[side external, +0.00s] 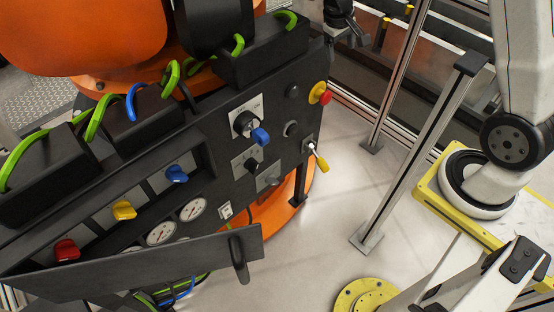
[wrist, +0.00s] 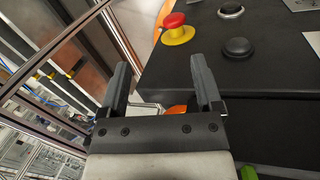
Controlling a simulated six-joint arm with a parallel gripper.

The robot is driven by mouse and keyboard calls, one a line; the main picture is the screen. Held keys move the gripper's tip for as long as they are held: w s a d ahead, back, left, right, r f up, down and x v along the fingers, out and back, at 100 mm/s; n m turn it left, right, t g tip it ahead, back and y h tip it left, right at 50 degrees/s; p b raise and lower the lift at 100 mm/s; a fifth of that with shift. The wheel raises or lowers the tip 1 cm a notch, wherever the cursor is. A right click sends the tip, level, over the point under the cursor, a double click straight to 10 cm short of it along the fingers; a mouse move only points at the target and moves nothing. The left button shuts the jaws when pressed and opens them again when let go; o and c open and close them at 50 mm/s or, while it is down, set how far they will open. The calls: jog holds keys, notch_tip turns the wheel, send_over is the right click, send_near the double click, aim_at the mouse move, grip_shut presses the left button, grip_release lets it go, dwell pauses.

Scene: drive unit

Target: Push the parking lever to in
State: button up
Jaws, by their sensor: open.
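The dark control panel (side external: 215,150) of the drive unit carries several levers, and I cannot read which one is labelled parking. A lever with a yellow grip (side external: 320,161) sticks out at the panel's right edge. A blue-tipped lever (side external: 260,136) sits on a pale plate. Red (side external: 66,250), yellow (side external: 124,210) and blue (side external: 176,174) handles sit in a row at the left. My gripper (side external: 350,36) is at the top, beyond the panel's far right corner and apart from all levers. In the wrist view my gripper (wrist: 162,80) is open and empty, and no lever shows there.
A red emergency button (wrist: 174,28) on a yellow base and a black button (wrist: 237,47) lie ahead of my fingers. An open dark flap (side external: 140,255) juts from the panel's lower front. A metal post (side external: 420,150) stands right of the panel, with clear floor between.

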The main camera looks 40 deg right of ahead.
send_over(323, 162)
jog(key=a, duration=0.2)
notch_tip(323, 162, down, 44)
jog(key=shift+w+f, duration=0.1)
jog(key=shift+w, duration=0.05)
jog(key=shift+d+f, duration=0.1)
jog(key=shift+f, duration=0.1)
jog(key=shift+x, duration=3.65)
grip_shut()
